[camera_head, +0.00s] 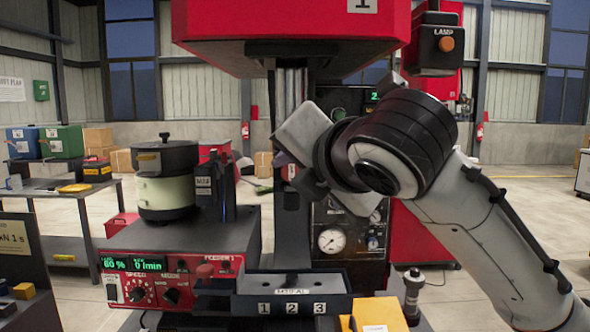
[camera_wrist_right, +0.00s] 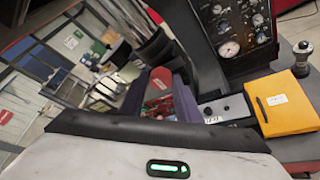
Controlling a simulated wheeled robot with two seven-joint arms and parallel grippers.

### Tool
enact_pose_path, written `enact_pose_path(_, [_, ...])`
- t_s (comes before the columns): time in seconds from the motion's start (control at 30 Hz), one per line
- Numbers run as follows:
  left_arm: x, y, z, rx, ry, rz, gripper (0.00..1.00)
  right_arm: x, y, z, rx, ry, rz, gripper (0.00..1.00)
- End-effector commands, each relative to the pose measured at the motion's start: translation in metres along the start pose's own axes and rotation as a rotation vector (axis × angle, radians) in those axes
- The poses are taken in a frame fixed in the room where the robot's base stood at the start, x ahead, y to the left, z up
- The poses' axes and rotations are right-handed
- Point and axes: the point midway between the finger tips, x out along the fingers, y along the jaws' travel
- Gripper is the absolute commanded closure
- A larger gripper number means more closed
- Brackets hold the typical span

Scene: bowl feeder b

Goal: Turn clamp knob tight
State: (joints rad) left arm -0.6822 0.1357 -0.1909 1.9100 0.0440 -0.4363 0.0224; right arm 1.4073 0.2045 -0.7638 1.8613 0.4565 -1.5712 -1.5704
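A black lid with a small upright knob (camera_head: 165,137) tops the cream bowl (camera_head: 166,192) on the red feeder base (camera_head: 165,286). I cannot tell which knob is the clamp knob. My right gripper (camera_head: 287,168) is raised in front of the press column, right of the bowl and apart from both knobs. In the wrist view its two purple fingers (camera_wrist_right: 160,97) stand apart with the red feeder visible between them. My left gripper is out of view.
The red press head (camera_head: 290,28) overhangs the bench. A gauge panel (camera_head: 350,238) stands behind my right arm. A dark tray marked 1, 2, 3 (camera_head: 292,306) and a yellow folder (camera_head: 378,315) lie at the front. A lamp box (camera_head: 434,47) hangs upper right.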

Motion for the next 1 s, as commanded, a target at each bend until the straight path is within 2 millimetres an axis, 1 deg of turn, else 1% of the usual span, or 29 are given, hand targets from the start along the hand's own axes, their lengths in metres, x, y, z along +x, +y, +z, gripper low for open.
enact_pose_path(0.03, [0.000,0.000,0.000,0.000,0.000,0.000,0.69,0.000,0.000,0.000,0.000,0.000,0.000,0.79])
enact_pose_path(0.13, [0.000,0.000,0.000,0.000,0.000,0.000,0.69,0.000,0.000,0.000,0.000,0.000,0.001,0.96])
enact_pose_path(0.37, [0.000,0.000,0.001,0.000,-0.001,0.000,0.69,-0.001,0.000,0.000,0.012,-0.001,0.008,0.96])
enact_pose_path(0.57, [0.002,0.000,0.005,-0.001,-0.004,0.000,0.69,-0.001,-0.001,0.000,0.075,-0.004,0.038,0.96])
enact_pose_path(0.77, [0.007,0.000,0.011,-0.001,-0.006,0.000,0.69,0.000,-0.002,-0.001,0.206,-0.008,0.098,0.96])
enact_pose_path(1.0, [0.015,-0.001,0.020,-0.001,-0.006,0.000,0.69,0.000,-0.004,-0.003,0.411,-0.013,0.190,0.96])
